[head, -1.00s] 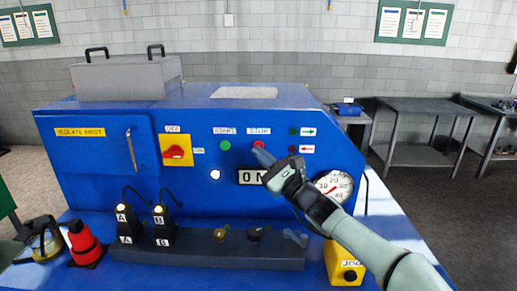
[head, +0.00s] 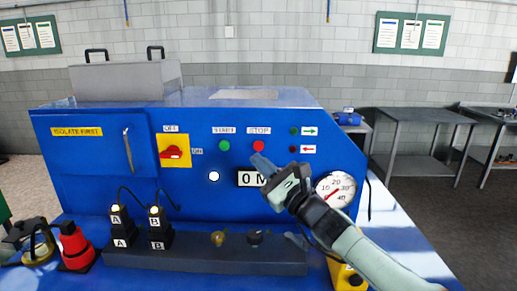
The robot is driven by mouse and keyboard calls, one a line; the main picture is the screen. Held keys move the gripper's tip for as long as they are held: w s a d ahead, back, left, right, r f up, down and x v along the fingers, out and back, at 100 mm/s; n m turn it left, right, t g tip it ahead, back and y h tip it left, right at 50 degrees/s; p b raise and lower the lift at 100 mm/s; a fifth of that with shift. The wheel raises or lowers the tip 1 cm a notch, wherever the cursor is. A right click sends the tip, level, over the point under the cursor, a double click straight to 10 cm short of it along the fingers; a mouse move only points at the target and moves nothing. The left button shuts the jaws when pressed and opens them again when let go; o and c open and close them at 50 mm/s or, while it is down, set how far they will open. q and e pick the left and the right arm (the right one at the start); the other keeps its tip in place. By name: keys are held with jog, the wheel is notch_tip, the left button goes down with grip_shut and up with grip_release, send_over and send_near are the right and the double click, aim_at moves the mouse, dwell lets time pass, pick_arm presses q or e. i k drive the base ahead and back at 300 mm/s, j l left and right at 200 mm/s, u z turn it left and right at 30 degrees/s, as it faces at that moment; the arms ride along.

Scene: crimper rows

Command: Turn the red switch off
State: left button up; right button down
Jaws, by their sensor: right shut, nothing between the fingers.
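The red switch (head: 172,153) is a rotary knob on a yellow plate on the blue machine's front panel (head: 80,165). OFF is written above it and ON to its right. Its handle looks roughly level, towards ON. My right gripper (head: 262,163) is shut and empty, in front of the panel just below the red STOP button (head: 259,146). It is well to the right of the switch and covers part of the number display (head: 246,178). A green START button (head: 224,146) sits between them. My left gripper is out of view.
Black plugs A (head: 122,228) and B (head: 158,228) with cables stand below the switch. A dial gauge (head: 335,189) is right of my gripper. A red lamp-like object (head: 75,243) stands at the left. The panel between switch and gripper is free except for buttons.

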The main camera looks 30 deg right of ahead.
aim_at(172, 152)
jog(key=k, duration=1)
